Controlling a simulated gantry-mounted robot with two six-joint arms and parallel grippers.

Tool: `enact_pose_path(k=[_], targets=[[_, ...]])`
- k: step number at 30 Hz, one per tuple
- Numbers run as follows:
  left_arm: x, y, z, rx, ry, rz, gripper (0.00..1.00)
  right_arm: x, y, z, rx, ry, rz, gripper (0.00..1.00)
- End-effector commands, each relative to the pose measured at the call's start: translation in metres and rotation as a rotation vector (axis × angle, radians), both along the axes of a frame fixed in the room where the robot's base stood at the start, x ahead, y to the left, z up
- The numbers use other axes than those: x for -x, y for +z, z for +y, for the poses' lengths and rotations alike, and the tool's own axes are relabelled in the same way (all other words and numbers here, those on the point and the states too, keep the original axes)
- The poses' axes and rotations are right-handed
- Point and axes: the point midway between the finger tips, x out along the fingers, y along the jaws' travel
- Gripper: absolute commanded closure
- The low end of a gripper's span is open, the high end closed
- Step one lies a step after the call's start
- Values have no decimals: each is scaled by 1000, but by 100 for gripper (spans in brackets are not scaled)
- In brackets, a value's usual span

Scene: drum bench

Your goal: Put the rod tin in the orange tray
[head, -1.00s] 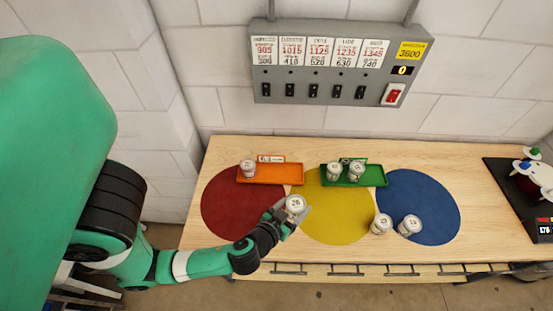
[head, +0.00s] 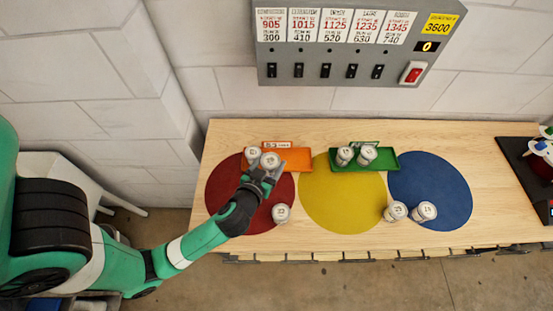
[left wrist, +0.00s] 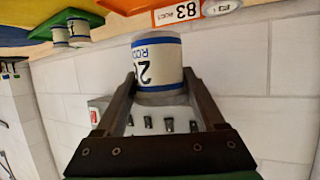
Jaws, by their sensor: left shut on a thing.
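My left gripper (head: 264,174) is shut on a white tin with blue bands, the rod tin (head: 270,160). In the left wrist view the rod tin (left wrist: 157,62) sits between the two fingers, its printed label upside down. In the head view it overlaps the left part of the orange tray (head: 298,157); its height above the tray is hard to tell. The orange tray (left wrist: 128,5) also shows at the top of the left wrist view, with a label reading 83. Another white tin (head: 252,152) stands at the tray's left end. My right gripper is not in view.
A tin (head: 281,213) stands on the red circle (head: 225,205), near my left forearm. The green tray (head: 385,160) holds two tins (head: 356,155). The orange tray's right part is clear.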

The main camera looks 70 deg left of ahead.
Motion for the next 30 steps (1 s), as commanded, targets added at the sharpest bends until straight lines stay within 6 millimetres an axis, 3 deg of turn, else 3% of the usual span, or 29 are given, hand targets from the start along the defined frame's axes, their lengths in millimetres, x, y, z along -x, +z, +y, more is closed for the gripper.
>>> enact_pose_path(k=[1, 3, 5, 12, 20, 25, 30], targets=[[-6, -18, 12, -2, 8, -11, 96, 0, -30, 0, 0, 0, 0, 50], [-18, -26, 29, -1, 10, -10, 96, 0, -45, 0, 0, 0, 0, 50], [-27, -23, 43, -2, 8, -4, 96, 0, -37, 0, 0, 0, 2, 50], [-51, -71, 76, -2, 1, 0, 96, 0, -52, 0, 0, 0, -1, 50], [-58, -81, 84, -3, 0, -1, 96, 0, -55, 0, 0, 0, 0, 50], [-59, -110, 86, -2, -2, 0, 96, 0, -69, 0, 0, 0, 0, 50], [-59, -114, 86, -2, -1, -2, 96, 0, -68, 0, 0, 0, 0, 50]])
